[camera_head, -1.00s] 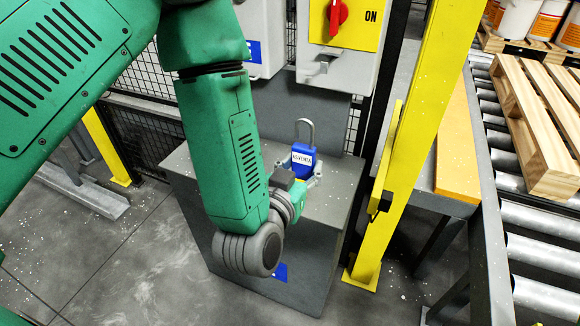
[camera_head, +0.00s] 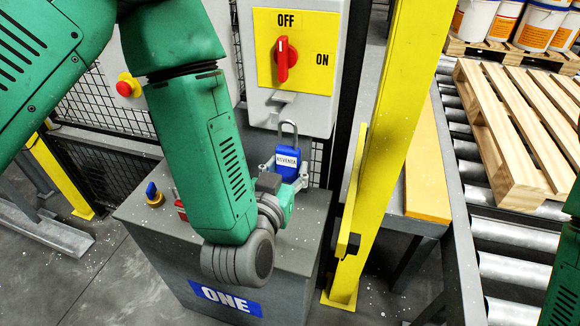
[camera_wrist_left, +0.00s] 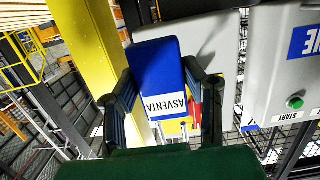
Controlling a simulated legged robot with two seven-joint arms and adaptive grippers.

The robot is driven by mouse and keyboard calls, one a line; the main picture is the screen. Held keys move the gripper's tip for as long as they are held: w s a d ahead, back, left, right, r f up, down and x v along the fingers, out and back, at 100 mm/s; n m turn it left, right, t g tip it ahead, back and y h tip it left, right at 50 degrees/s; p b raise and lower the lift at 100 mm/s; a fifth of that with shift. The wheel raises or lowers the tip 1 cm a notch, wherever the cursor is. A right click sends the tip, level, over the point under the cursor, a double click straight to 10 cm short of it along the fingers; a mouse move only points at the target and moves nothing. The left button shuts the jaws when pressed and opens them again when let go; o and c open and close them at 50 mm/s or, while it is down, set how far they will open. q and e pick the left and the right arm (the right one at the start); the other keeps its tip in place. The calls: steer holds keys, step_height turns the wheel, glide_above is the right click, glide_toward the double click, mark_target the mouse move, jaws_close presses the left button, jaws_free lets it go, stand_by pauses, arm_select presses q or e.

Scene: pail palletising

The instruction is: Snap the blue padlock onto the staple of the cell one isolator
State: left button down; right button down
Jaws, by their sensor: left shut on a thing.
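The blue padlock (camera_head: 288,162), with a white label and a grey shackle pointing up, is in my left gripper (camera_head: 286,174). In the left wrist view, the gripper's two dark fingers (camera_wrist_left: 161,92) are shut on both sides of the padlock (camera_wrist_left: 156,70). The isolator (camera_head: 318,107) is a grey box with a red handle (camera_head: 284,60) on a yellow plate; the handle stands upright, towards OFF. Its grey staple (camera_head: 281,101) juts out below the plate. The shackle top is just below the staple in the picture, apparently apart from it. I cannot tell whether the shackle is open.
A grey cabinet (camera_head: 180,262) with a blue ONE sign (camera_head: 226,298) stands below. A yellow post (camera_head: 380,130) rises close on the right. A red button (camera_head: 125,88) is at left. A pallet (camera_head: 515,130) lies on the roller conveyor (camera_head: 510,245).

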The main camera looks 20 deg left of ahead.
arm_select(q)
steer(key=shift+w, duration=0.35)
steer(key=shift+w+d+r, duration=0.1)
steer(key=shift+w+d, duration=0.2)
steer(key=shift+w, duration=0.2)
steer(key=w+a+f+b, duration=0.3)
steer(key=w+a+f, duration=0.1)
steer(key=w, duration=0.6)
steer(key=shift+w+a+b, duration=0.15)
steer(key=shift+a+b, duration=0.15)
steer(key=shift+a, duration=0.1)
stand_by(2.1)
